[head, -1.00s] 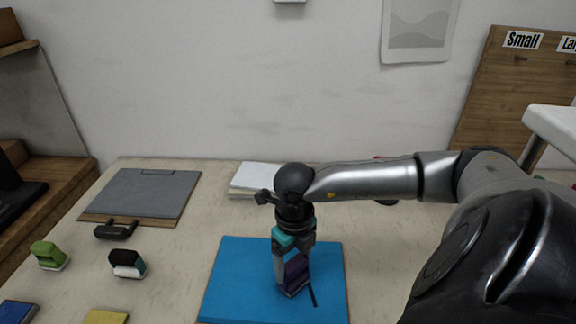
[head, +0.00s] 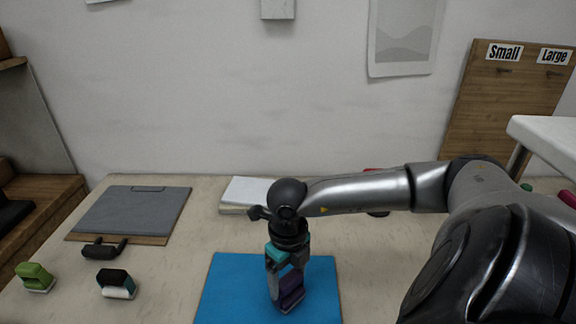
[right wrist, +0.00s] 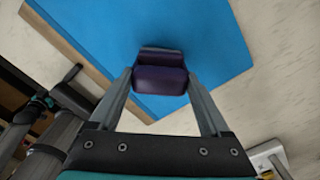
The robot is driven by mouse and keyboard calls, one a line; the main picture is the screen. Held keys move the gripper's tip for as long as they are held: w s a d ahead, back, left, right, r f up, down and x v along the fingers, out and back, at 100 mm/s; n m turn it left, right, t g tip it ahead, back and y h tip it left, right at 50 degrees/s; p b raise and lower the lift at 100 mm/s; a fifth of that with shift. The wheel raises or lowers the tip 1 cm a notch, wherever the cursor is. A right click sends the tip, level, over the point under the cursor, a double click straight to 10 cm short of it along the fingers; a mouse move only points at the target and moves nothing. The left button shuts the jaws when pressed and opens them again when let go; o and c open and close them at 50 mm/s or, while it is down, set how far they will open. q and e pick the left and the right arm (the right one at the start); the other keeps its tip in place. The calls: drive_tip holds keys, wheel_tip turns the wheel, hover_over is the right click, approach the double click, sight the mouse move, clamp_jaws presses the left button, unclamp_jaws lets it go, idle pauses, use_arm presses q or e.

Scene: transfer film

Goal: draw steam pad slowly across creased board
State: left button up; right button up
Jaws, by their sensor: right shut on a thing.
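A purple block-shaped pad (head: 291,287) stands on the blue board (head: 222,292) at the front middle of the table. My right gripper (head: 280,281) points down and is shut on the pad. The right wrist view shows the pad (right wrist: 160,79) between the two fingers, over the blue board (right wrist: 95,28). The pad appears to touch the board, though its underside is hidden. No crease line shows on the board now; the pad and gripper cover part of it, and its near edge is cut off. My left gripper is not in view.
A grey clipboard-like board (head: 130,212) lies at the back left. A black handle (head: 104,249), a green block (head: 35,277) and a black-and-white block (head: 117,284) stand left of the blue board. A white stack (head: 245,193) lies behind it. Bare table surrounds the board's left side.

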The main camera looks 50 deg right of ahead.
drive_tip(key=shift+s+d+p, duration=0.5)
drive_tip(key=shift+s+d, duration=0.85)
drive_tip(key=shift+s, duration=0.3)
drive_tip(key=shift+r, duration=0.15)
wheel_tip(320, 180, up, 8)
drive_tip(key=p, duration=0.6)
idle(0.6)
